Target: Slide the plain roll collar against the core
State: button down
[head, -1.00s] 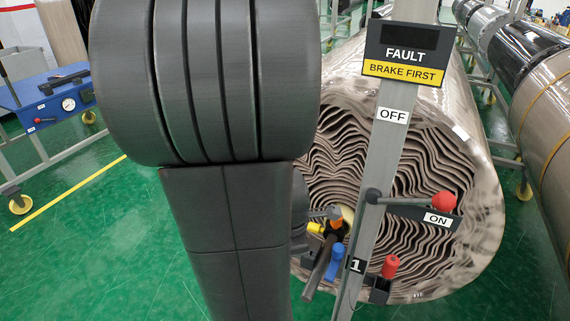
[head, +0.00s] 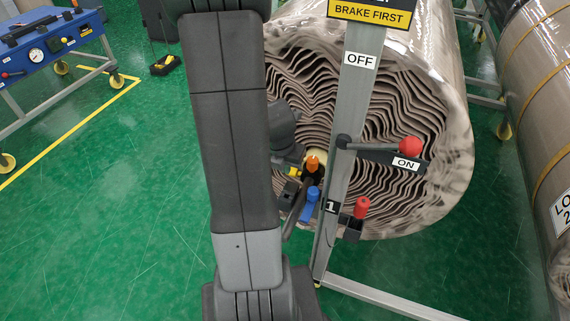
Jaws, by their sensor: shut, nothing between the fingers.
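The roll (head: 440,110) is wrapped in glossy brownish film, and its wavy layered end faces me. A pale core (head: 319,155) shows near the middle of that end, partly covered. An orange piece on a dark shaft (head: 313,163) sits in front of the core; I cannot tell whether it is the collar or whether it touches the core. A blue handle (head: 310,203) hangs just below. My gripper (head: 291,172) is shut and empty, just left of the orange piece, and mostly hidden behind my arm.
A grey post (head: 345,130) with OFF and ON labels stands before the roll. It carries a red-knobbed lever (head: 410,147) and a red handle (head: 361,207). Another roll (head: 540,110) lies at right, a blue bench (head: 50,45) at upper left.

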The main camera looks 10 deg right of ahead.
aim_at(303, 175)
jog(key=b+x, duration=0.2)
jog(key=x, duration=0.4)
jog(key=shift+r, duration=0.1)
jog(key=shift+w+d+p, duration=0.3)
jog(key=shift+w+p, duration=0.25)
jog(key=shift+p, duration=0.05)
jog(key=shift+w+d+p, duration=0.35)
jog(key=shift+w+p, duration=0.2)
jog(key=shift+r, duration=0.1)
